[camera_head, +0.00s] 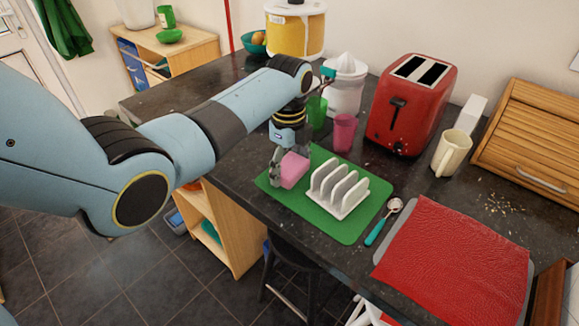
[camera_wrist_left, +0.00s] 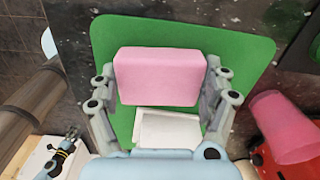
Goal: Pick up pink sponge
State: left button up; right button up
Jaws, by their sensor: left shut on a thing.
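The pink sponge (camera_head: 293,170) is between the fingers of my left gripper (camera_head: 281,169), over the left part of the green mat (camera_head: 345,228). In the left wrist view the sponge (camera_wrist_left: 160,77) shows as a pink block with a finger at each side, so the left gripper (camera_wrist_left: 162,82) is shut on it. The mat lies behind it. Whether the sponge touches the mat is hard to tell. What looks like my right gripper (camera_wrist_left: 72,132) shows small at the lower left of the left wrist view; its opening is unclear. It is not in the head view.
A white toast rack (camera_head: 338,189) stands on the mat close to the sponge. A pink cup (camera_head: 344,133), green cup (camera_head: 316,113) and red toaster (camera_head: 411,103) stand behind.

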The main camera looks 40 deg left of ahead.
aim_at(294, 165)
pick_arm(q)
jog(key=shift+r, duration=0.15)
jog(key=shift+r, duration=0.25)
jog(key=r, duration=0.2)
jog(key=d+r, duration=0.1)
jog(key=shift+w+d+r+b, duration=0.1)
jog(key=shift+w+r+b, duration=0.05)
jog(key=shift+r+b, duration=0.2)
jog(key=w+d+r+b, duration=0.1)
jog(key=d+r, duration=0.5)
jog(key=d, duration=0.4)
jog(key=shift+w+d+r+b, duration=0.2)
jog(key=shift+r+b, duration=0.1)
jog(key=shift+b, duration=0.1)
jog(key=shift+o, duration=0.6)
jog(key=c, duration=0.5)
